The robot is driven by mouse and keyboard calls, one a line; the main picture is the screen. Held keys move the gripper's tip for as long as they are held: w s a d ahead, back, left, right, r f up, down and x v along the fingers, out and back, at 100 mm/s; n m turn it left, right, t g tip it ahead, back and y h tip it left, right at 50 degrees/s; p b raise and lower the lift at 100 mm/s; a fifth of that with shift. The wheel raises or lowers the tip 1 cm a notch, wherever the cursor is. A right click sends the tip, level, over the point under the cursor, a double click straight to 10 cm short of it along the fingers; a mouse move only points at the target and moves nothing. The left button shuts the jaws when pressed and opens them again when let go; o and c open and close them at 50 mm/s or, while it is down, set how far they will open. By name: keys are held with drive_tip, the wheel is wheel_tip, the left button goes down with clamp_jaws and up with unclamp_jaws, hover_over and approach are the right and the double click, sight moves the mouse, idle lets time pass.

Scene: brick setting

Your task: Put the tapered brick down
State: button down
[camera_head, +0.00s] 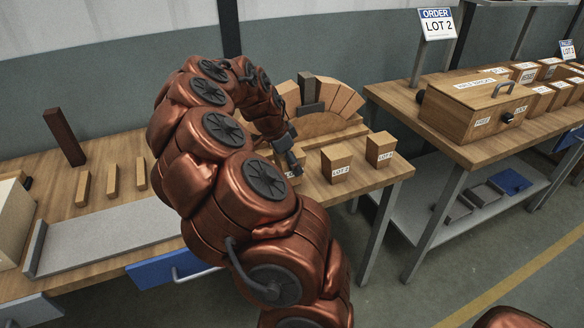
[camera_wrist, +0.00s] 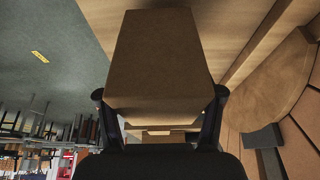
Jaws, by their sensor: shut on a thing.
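My gripper (camera_wrist: 158,96) is shut on a tan tapered brick (camera_wrist: 155,50), with one dark finger on each side of it in the wrist view. In the head view my gripper (camera_head: 290,155) is low over the right part of the wooden workbench (camera_head: 372,182), in front of a brick arch. My arm hides much of that spot. Whether the held brick touches the bench cannot be told. Two tan tapered bricks with LOT labels stand on the bench to its right, a nearer one (camera_head: 336,163) and a farther one (camera_head: 379,149).
The brick arch (camera_head: 346,100) with a grey block (camera_head: 311,92) stands behind my gripper. At left are a dark upright post (camera_head: 64,137), several small wooden blocks (camera_head: 112,180) and a grey plate (camera_head: 110,232). A second table at right bears a labelled wooden box (camera_head: 478,108).

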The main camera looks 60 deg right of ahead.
drive_tip(key=shift+f, duration=1.3)
drive_tip(key=shift+f, duration=0.1)
drive_tip(key=shift+c, duration=0.9)
unclamp_jaws()
